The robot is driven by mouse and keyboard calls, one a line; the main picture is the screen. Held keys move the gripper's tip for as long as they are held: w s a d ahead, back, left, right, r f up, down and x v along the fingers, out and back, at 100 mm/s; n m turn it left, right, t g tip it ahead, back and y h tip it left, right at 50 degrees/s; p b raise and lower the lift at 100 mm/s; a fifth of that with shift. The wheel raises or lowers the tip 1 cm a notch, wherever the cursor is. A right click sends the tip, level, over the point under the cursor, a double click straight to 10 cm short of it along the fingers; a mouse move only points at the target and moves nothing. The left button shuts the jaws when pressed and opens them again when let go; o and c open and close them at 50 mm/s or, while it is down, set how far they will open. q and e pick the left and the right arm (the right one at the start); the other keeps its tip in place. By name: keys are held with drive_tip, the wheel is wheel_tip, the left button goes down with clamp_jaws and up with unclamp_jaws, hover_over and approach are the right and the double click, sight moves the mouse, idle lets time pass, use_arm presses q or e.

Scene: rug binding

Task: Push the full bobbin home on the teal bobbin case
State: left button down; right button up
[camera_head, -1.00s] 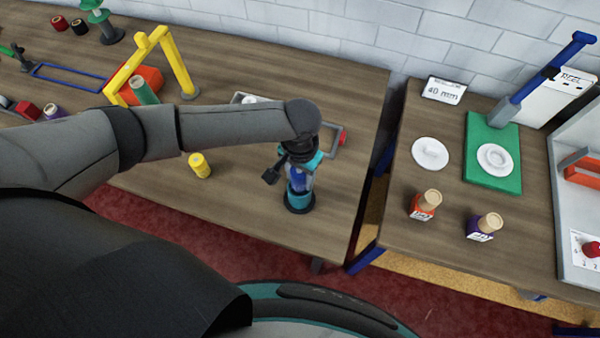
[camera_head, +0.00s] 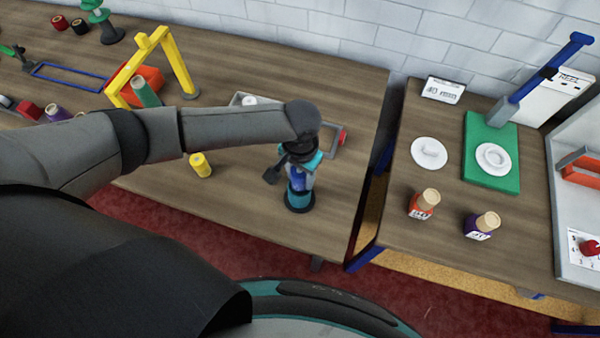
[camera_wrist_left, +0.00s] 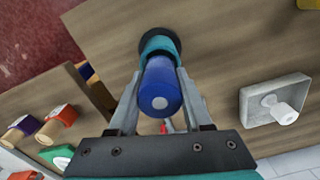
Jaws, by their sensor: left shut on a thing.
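The teal bobbin case (camera_head: 300,198) stands upright on a round black base near the front right of the long wooden table. It also shows in the left wrist view (camera_wrist_left: 157,44). The full bobbin, a blue cylinder (camera_wrist_left: 160,84), stands at the case, in line with it. No clear gap shows between them, but I cannot tell how deep it sits. My left gripper (camera_wrist_left: 161,100) is shut on the blue bobbin, one finger on each side. In the head view this gripper (camera_head: 298,178) points down over the case. My right gripper is not in view.
A grey tray (camera_head: 333,140) lies behind the left hand. A yellow spool (camera_head: 200,165) stands left of the case. The yellow frame (camera_head: 150,62) is farther left. A gap separates this table from the right table (camera_head: 395,215). Bare wood lies around the case.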

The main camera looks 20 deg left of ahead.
use_arm(q)
drive_tip(key=shift+f+b, duration=0.55)
drive_tip(key=shift+f, duration=0.45)
drive_tip(key=shift+c, duration=1.3)
unclamp_jaws()
drive_tip(key=shift+r, duration=0.1)
wheel_tip(320, 180, up, 15)
drive_tip(key=shift+r+p, duration=0.1)
drive_tip(key=shift+p, duration=0.55)
drive_tip(key=shift+s, duration=0.1)
